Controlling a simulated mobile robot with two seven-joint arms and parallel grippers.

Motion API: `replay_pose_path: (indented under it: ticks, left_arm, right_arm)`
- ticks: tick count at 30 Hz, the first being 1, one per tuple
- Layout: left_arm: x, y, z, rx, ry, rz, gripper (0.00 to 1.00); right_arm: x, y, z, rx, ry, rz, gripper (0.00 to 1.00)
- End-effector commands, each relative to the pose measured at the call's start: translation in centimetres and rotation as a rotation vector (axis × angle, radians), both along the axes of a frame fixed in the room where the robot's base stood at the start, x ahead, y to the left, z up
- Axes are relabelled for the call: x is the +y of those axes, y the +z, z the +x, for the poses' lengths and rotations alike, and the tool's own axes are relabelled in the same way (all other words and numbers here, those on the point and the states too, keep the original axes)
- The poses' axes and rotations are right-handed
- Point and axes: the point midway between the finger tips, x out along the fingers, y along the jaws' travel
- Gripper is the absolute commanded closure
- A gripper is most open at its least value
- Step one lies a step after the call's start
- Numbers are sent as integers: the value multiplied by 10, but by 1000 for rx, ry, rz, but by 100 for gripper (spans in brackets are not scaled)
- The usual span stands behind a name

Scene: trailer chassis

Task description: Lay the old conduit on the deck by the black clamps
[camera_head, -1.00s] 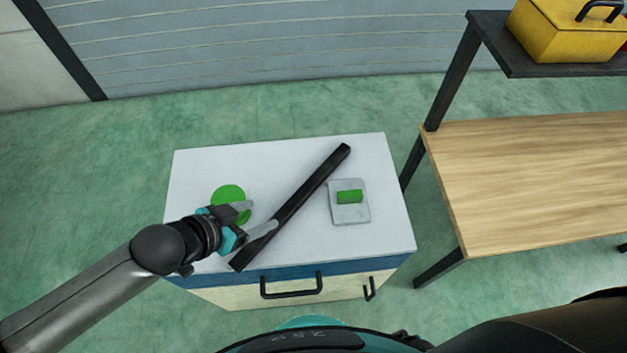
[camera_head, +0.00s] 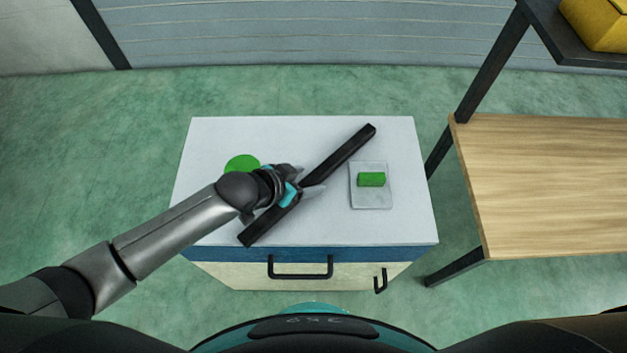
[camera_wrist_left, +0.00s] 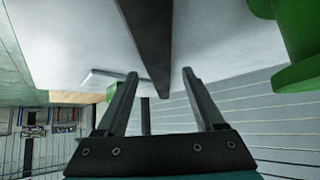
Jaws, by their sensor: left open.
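The old conduit, a long black bar (camera_head: 346,149), lies diagonally across the white top of a cabinet (camera_head: 225,135). My left gripper (camera_head: 312,180) is at about the middle of the bar, its two fingers spread on either side of it. In the left wrist view the bar (camera_wrist_left: 150,40) passes between the open fingertips (camera_wrist_left: 160,82), with gaps visible beside it. Part of the bar is hidden under the gripper in the head view. I see no black clamps in these views. My right gripper is not in view.
A green disc (camera_head: 242,163) lies left of the bar, partly behind my arm. A grey plate (camera_head: 371,200) with a green block (camera_head: 371,179) lies to its right. A wooden-topped bench (camera_head: 550,180) with a yellow box (camera_head: 600,22) on its upper shelf stands at right.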

Motion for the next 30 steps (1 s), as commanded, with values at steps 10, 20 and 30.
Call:
replay_pose_path:
  ticks: [10,20,30]
  left_arm:
    - [-9,-12,8,0,0,0,30]
    - [-8,-12,8,0,0,0,58]
    - [-8,-12,8,0,1,0,96]
  right_arm:
    - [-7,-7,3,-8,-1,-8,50]
    - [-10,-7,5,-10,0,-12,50]
    - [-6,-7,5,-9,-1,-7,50]
